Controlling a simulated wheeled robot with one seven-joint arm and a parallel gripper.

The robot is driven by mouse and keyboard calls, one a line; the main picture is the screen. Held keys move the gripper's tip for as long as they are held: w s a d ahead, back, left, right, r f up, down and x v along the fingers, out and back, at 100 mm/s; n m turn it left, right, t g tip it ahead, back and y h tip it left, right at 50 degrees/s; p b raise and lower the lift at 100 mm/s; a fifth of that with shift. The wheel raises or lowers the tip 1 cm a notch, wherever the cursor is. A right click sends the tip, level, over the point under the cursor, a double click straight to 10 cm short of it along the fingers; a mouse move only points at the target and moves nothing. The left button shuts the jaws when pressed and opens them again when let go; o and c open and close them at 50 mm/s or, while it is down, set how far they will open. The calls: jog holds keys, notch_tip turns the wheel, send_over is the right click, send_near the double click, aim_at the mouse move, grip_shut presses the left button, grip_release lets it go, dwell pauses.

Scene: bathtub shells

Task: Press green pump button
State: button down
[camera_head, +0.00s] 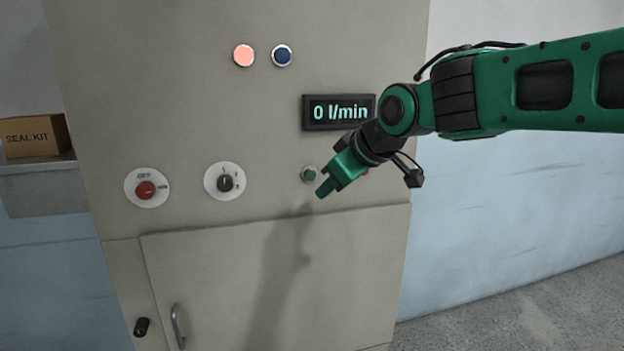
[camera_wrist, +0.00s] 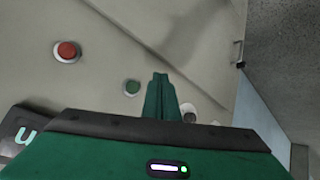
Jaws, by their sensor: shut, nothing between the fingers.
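The green button (camera_head: 309,174) is a small round button in a pale ring on the beige cabinet front, below the flow display. It also shows in the wrist view (camera_wrist: 132,87), just left of my fingertips. My gripper (camera_head: 324,187) is shut and empty. Its green fingertips are just right of and below the button in the head view, in front of the panel. They look apart from the button, but the exact gap cannot be told. A red button (camera_wrist: 67,51) sits beside the green one and is mostly hidden behind my gripper in the head view.
The display (camera_head: 339,112) reads "0 l/min". A lit pinkish lamp (camera_head: 243,55) and a dark blue lamp (camera_head: 282,55) are above. A red knob (camera_head: 146,189) and a black selector (camera_head: 225,183) are to the left. A door handle (camera_head: 178,326) is below. A SEAL KIT box (camera_head: 35,136) stands at left.

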aim_at(316, 174)
jog(key=shift+w+a, duration=0.3)
jog(key=shift+w, duration=0.8)
jog(key=shift+w+a, duration=0.3)
jog(key=shift+w, duration=0.75)
jog(key=shift+w+a, duration=0.3)
jog(key=shift+w, duration=0.8)
jog(key=shift+w+a, duration=0.1)
jog(key=shift+w, duration=0.05)
jog(key=shift+w, duration=0.15)
jog(key=shift+w+a, duration=0.15)
jog(key=shift+w, duration=0.25)
jog(key=shift+s, duration=0.15)
dwell(0.5)
jog(key=shift+s+d, duration=0.2)
jog(key=shift+s, duration=0.45)
jog(key=shift+s, duration=0.1)
jog(key=shift+s+d, duration=0.25)
jog(key=shift+s, duration=0.5)
jog(key=shift+s+d, duration=0.25)
jog(key=shift+s, duration=0.55)
jog(key=shift+s+d, duration=0.25)
jog(key=shift+s, duration=0.5)
